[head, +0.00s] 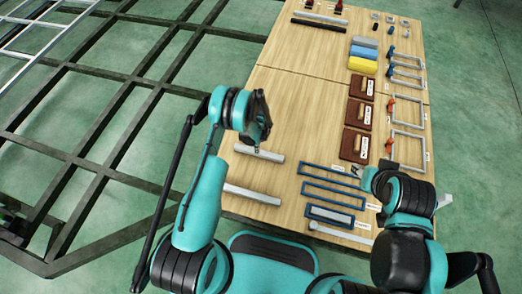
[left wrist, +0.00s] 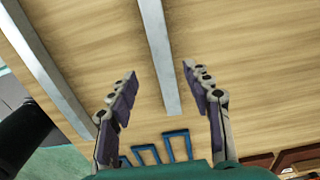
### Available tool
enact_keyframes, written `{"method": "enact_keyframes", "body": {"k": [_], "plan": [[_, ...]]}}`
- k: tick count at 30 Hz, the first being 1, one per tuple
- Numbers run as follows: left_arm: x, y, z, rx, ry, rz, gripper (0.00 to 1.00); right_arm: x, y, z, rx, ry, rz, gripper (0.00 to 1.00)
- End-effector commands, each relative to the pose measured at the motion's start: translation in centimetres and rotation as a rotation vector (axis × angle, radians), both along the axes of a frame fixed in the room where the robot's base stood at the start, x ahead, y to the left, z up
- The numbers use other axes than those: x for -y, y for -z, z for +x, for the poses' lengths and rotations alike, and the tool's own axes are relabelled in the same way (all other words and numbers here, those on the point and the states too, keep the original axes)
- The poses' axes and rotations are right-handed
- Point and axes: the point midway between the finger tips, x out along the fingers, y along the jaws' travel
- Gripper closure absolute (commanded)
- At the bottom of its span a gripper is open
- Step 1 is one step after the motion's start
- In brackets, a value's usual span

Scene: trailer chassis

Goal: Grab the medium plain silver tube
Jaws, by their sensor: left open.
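Two plain silver tubes lie on the wooden table near its left edge. The farther tube (head: 258,153) lies just below my left gripper (head: 261,128) in the head view. The nearer tube (head: 252,194) lies closer to my body. In the left wrist view one silver tube (left wrist: 158,45) runs between the open fingers of my left gripper (left wrist: 162,78), which appear above it and hold nothing. The other tube (left wrist: 45,65) is at the left. I cannot tell which is the medium one. My right gripper (head: 360,172) is by the blue frames; its jaws are too small to read.
Blue rectangular frames (head: 325,189) and another silver bar (head: 340,235) lie at the near right. Brown boxes (head: 356,144), grey frames (head: 408,115) and yellow and blue blocks (head: 362,67) line the right side. The table's middle is clear. Dark chassis beams (head: 95,90) stand left.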

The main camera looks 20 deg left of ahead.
Motion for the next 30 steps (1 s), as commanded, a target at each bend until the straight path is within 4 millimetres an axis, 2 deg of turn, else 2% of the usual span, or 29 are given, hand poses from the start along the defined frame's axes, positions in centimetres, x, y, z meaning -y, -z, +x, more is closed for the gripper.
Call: {"method": "enact_keyframes", "body": {"k": [3, 8, 15, 23, 29, 30], "plan": [[0.0, 1.7, 0.0, 0.0, -0.001, 0.0, 0.5, 0.0, 0.8, 0.0, 0.0, 0.0, 0.0, 0.6], [-0.2, 3.0, 0.2, 0.001, -0.003, 0.0, 0.5, 0.0, 1.6, 0.0, 0.0, 0.0, 0.0, 0.6], [-0.6, 6.7, 0.5, 0.001, -0.003, 0.0, 0.5, 0.0, 3.6, 0.0, 0.0, 0.0, 0.0, 0.6], [-0.6, 7.0, 0.5, 0.001, -0.003, 0.0, 0.5, 0.0, 3.5, 0.0, 0.0, 0.0, 0.0, 0.6], [-0.5, 6.9, 0.5, 0.001, -0.003, 0.0, 1.0, 0.0, 3.5, 0.0, 0.0, 0.0, 0.0, 0.6], [-0.5, 6.9, 0.5, 0.001, -0.003, 0.0, 1.0, 0.0, 3.5, 0.0, 0.0, 0.0, 0.0, 0.6]]}}
